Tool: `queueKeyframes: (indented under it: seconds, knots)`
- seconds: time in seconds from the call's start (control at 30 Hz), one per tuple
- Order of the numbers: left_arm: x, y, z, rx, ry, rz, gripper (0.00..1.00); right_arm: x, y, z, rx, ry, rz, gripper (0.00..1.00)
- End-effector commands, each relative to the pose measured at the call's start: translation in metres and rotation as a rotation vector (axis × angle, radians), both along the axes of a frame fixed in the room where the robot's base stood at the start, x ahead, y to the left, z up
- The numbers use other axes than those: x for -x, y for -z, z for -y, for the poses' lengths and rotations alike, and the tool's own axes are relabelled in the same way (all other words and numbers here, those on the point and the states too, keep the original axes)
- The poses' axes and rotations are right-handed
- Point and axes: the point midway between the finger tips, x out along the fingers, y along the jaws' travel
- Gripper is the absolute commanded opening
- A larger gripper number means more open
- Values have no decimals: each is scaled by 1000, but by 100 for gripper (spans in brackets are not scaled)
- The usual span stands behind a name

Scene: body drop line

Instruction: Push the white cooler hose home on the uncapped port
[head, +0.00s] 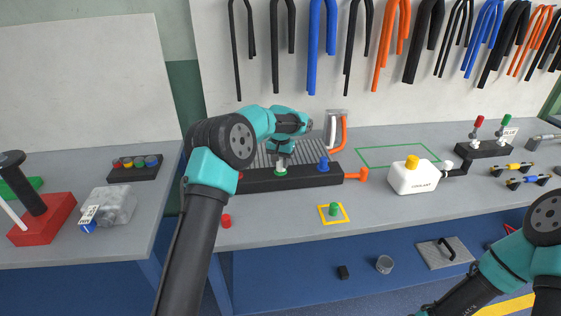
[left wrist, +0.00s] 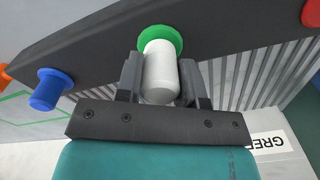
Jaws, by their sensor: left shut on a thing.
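My left gripper (head: 285,157) is over the black manifold bar (head: 318,177), shut on the white hose end (left wrist: 160,75). In the left wrist view, the fingers (left wrist: 160,85) stand on both sides of this white cylinder. Its far end meets the green ring of a port (left wrist: 172,37); whether it is fully seated cannot be told. The green port also shows below the gripper in the head view (head: 281,172). A blue cap or plug (head: 323,164) stands on the bar to the right. My right gripper is outside the head view; only its arm shows.
A green cap (head: 334,209) lies in a yellow square, and a red cap (head: 226,221) near the front edge. A white coolant jug (head: 414,178) stands to the right. An orange-handled part (head: 337,130) is behind the bar. Hoses hang on the back wall.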

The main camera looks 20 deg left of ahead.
Motion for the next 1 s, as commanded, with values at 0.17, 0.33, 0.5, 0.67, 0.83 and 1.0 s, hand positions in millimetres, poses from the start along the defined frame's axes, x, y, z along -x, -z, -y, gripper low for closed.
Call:
queueKeyframes:
  seconds: [0.17, 0.33, 0.5, 0.67, 0.83, 1.0]
  knots:
    - [0, 3, 0, 0, 0, -1, 0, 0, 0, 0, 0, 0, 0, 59]
    - [0, 3, 0, 0, 0, -1, 51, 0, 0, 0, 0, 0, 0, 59]
    - [0, 3, 0, 0, 0, -1, 65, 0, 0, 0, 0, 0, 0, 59]
    - [0, 3, 0, 0, 0, -1, 65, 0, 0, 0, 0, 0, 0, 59]
    - [0, -1, 0, 0, 0, 0, 65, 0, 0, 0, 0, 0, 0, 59]
    - [0, -17, 0, -1, 1, 1, 65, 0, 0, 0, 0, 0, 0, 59]
